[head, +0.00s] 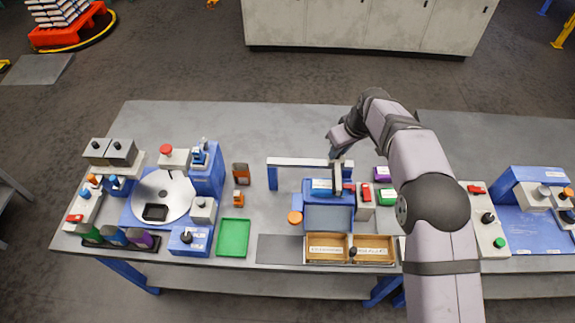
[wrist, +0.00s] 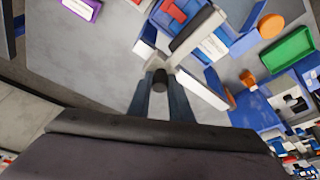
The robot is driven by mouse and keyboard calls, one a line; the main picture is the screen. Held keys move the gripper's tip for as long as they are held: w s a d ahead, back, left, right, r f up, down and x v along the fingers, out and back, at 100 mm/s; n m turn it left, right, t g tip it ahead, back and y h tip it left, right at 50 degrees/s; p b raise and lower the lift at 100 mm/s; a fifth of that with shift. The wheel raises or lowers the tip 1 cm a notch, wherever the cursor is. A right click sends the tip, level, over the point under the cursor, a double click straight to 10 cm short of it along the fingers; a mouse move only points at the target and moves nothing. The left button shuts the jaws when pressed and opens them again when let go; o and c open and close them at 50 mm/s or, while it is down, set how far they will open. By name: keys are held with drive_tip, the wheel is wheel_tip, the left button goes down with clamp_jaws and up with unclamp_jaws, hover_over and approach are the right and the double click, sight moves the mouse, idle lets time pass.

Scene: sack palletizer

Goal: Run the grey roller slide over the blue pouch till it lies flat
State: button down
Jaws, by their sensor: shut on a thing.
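The blue pouch (head: 321,187), with a pale label, lies on the blue press stand (head: 328,217) under a grey crossbeam (head: 298,162). The grey roller slide (head: 338,180) stands at the right end of the pouch, below the beam. In the wrist view my gripper (wrist: 160,95) is shut on a dark knob (wrist: 159,80) at the end of a grey bar (wrist: 195,32). Whether the pouch is flat cannot be told.
A red-levered box (head: 365,199), a purple pouch (head: 382,173) and a green pouch (head: 386,196) stand close on the right. Two cardboard bins (head: 327,262) sit in front. A green tray (head: 233,238) is at the left. The table behind the beam is clear.

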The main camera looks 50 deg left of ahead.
drive_tip(key=shift+s+d+f, duration=0.15)
drive_tip(key=shift+f, duration=0.25)
drive_tip(key=shift+s+d+f, duration=0.15)
drive_tip(key=shift+f, duration=0.25)
drive_tip(key=shift+s+a+p, duration=0.9)
drive_tip(key=shift+s+a, duration=4.1)
drive_tip(key=c, duration=1.5)
unclamp_jaws()
drive_tip(key=shift+o, duration=0.2)
drive_tip(key=shift+s, duration=0.15)
drive_tip(key=shift+r, duration=0.2)
drive_tip(key=shift+r+p, duration=0.5)
drive_tip(key=shift+r, duration=0.5)
drive_tip(key=shift+p+v, duration=0.4)
drive_tip(key=shift+v, duration=0.8)
